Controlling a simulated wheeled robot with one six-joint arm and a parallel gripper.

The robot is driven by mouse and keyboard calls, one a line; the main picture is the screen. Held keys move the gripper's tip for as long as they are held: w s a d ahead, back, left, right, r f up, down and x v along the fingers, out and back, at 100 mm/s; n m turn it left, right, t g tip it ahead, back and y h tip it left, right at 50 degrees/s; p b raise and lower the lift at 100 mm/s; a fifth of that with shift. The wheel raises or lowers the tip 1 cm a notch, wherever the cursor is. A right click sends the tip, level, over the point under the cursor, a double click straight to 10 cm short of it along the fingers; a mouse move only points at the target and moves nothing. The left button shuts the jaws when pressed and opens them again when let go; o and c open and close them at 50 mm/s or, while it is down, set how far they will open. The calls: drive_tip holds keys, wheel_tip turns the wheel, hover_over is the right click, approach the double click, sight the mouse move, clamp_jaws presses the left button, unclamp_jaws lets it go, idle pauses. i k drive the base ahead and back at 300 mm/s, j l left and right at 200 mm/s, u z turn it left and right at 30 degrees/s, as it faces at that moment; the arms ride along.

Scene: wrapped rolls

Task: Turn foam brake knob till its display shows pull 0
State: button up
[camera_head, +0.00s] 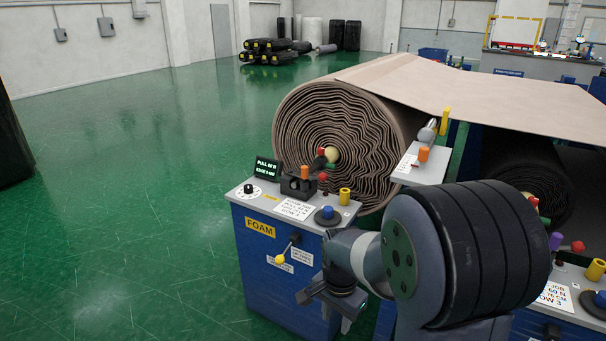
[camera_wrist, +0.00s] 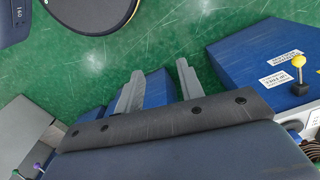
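The foam station (camera_head: 262,270) is a blue cabinet with a grey top and a yellow FOAM label. A round black knob on a white dial (camera_head: 248,189) sits at the left of its top. Behind it, a small black display (camera_head: 267,169) shows green text that starts with PULL; the number looks like 60 but is small. My gripper (camera_head: 337,317) is low in front of the cabinet, to the right of and below the knob, touching nothing that I can see. In the wrist view my gripper (camera_wrist: 160,68) is open and empty, its two grey fingers apart. The knob is not visible there.
A yellow-ball lever (camera_head: 280,258) sticks out of the cabinet front; it also shows in the wrist view (camera_wrist: 299,62). A blue button (camera_head: 327,212) and yellow cylinder (camera_head: 345,196) stand on the top. A large brown roll (camera_head: 335,140) is behind. Green floor at left is clear.

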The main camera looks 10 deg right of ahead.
sight(248, 188)
drive_tip(key=i+j+z, duration=0.25)
drive_tip(key=i+j, duration=0.2)
drive_tip(key=i+j+z, duration=0.25)
drive_tip(key=i+j, duration=0.3)
drive_tip(key=i+j+z, duration=0.25)
drive_tip(key=i+j, duration=0.25)
drive_tip(key=j, duration=0.15)
drive_tip(key=i+j, duration=0.25)
drive_tip(key=j, duration=0.15)
drive_tip(key=i+j, duration=0.3)
drive_tip(key=j, duration=0.15)
drive_tip(key=i+j, duration=0.25)
drive_tip(key=j, duration=0.15)
